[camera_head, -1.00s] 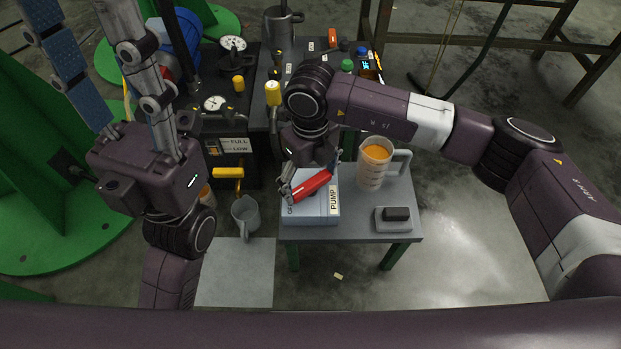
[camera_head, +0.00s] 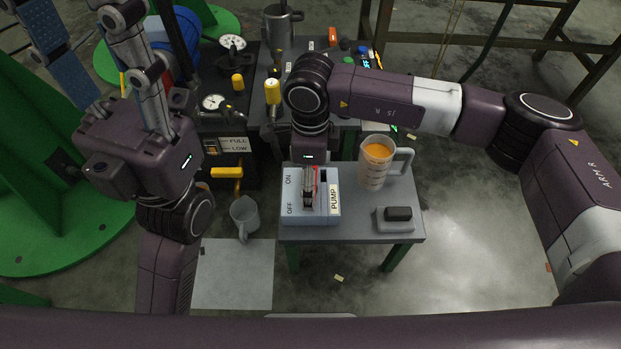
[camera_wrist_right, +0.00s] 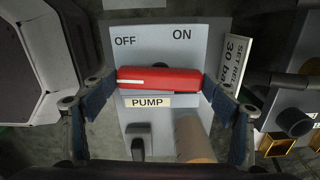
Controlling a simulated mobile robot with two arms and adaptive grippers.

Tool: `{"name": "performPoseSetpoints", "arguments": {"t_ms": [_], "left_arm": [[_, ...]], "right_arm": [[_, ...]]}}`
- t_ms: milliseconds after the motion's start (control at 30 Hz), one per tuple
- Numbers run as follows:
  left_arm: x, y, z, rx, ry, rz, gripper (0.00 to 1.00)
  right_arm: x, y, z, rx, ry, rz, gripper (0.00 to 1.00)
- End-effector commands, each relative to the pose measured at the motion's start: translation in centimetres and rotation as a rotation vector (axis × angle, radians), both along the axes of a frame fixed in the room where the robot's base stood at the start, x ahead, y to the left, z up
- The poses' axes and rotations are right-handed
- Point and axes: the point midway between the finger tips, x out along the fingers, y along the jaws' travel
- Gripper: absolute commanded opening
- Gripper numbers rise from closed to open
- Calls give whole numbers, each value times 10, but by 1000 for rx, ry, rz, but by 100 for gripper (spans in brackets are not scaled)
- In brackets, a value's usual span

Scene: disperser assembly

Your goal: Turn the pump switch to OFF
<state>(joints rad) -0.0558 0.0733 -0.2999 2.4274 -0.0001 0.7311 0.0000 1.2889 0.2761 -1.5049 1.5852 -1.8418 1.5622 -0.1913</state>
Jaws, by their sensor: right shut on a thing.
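The pump box (camera_head: 290,217) is a pale blue-grey box with ON, OFF and PUMP labels, on the small grey table. Its red switch handle (camera_wrist_right: 160,79) lies level between the OFF and ON lettering and the PUMP label in the right wrist view, with its white mark on the OFF side. My right gripper (camera_wrist_right: 160,88) is shut on the handle, one finger at each end. In the head view this gripper (camera_head: 309,200) hides most of the handle; only a red strip shows. My left gripper (camera_head: 78,25) is raised at the left, open and empty, its fingertips near the top edge.
A measuring jug (camera_head: 374,170) with orange liquid and a small grey block with a black top (camera_head: 397,216) stand right of the box. A grey jug (camera_head: 245,215) stands lower left. A bench with gauges and yellow handles (camera_head: 227,172) is behind.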

Motion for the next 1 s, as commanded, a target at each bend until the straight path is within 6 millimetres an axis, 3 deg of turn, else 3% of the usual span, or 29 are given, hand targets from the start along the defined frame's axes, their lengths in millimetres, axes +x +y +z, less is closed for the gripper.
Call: {"name": "performPoseSetpoints", "arguments": {"t_ms": [733,767,900,1000], "left_arm": [[-1,0,3,0,-11,0,44],[-1,0,3,0,-11,0,44],[-1,0,3,-1,-12,0,44],[-2,0,3,-1,-12,0,44]], "right_arm": [[0,0,0,-1,-1,97,55],[0,0,0,-1,-1,97,80],[0,0,0,-1,-1,96,96],[0,0,0,0,-1,95,97]]}}
